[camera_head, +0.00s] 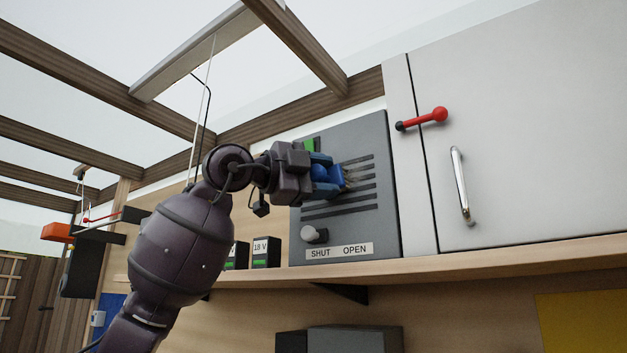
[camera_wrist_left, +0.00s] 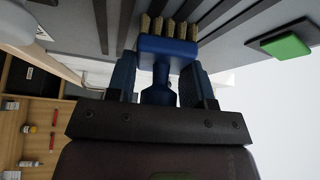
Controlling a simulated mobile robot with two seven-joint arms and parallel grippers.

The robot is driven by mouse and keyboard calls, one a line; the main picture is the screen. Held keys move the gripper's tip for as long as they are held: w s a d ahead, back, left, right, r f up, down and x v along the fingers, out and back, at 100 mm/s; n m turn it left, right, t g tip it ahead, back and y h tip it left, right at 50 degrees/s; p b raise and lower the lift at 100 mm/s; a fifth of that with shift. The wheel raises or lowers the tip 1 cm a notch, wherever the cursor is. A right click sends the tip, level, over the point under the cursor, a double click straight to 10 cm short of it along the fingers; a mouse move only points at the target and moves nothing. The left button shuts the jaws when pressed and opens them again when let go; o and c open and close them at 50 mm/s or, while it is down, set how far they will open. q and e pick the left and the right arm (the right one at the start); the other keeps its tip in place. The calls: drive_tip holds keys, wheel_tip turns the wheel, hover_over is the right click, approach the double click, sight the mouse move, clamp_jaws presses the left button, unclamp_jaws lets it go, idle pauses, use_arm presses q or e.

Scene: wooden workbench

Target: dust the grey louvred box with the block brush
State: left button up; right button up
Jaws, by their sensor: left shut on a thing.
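The grey louvred box (camera_head: 372,222) stands on the wooden shelf, with dark slots across its front and a knob (camera_head: 314,234) above a SHUT/OPEN label. My left gripper (camera_head: 325,176) is in front of its upper slots, shut on the blue block brush (camera_head: 321,173). In the left wrist view, the brush (camera_wrist_left: 168,48) sits between both fingers with its pale bristle tufts pointing at the slotted face. The bristles are at or very close to the louvres; exact contact cannot be told. A green patch (camera_head: 309,145) shows on the box's upper left, also in the wrist view (camera_wrist_left: 286,46). My right gripper is not in view.
A white cabinet (camera_head: 540,130) with a metal handle stands right of the box. A red-knobbed lever (camera_head: 437,114) sticks out beside it. Small 18 V battery packs (camera_head: 265,252) stand left of the box on the shelf (camera_head: 450,265). Roof beams cross above.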

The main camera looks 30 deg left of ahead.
use_arm(q)
drive_tip(key=shift+s+d+b, duration=0.2)
drive_tip(key=shift+d+b, duration=0.3)
drive_tip(key=shift+d, duration=2.75)
drive_tip(key=shift+w+a+b, duration=0.2)
drive_tip(key=shift+a+b, duration=0.15)
drive_tip(key=shift+a, duration=2.85)
drive_tip(key=a, duration=0.6)
drive_tip(key=shift+w+p, duration=0.25)
drive_tip(key=shift+p, duration=0.05)
drive_tip(key=shift+s+a, duration=0.1)
drive_tip(key=shift+s+a+b, duration=0.2)
drive_tip(key=shift+s+b, duration=0.55)
drive_tip(key=shift+s, duration=2.15)
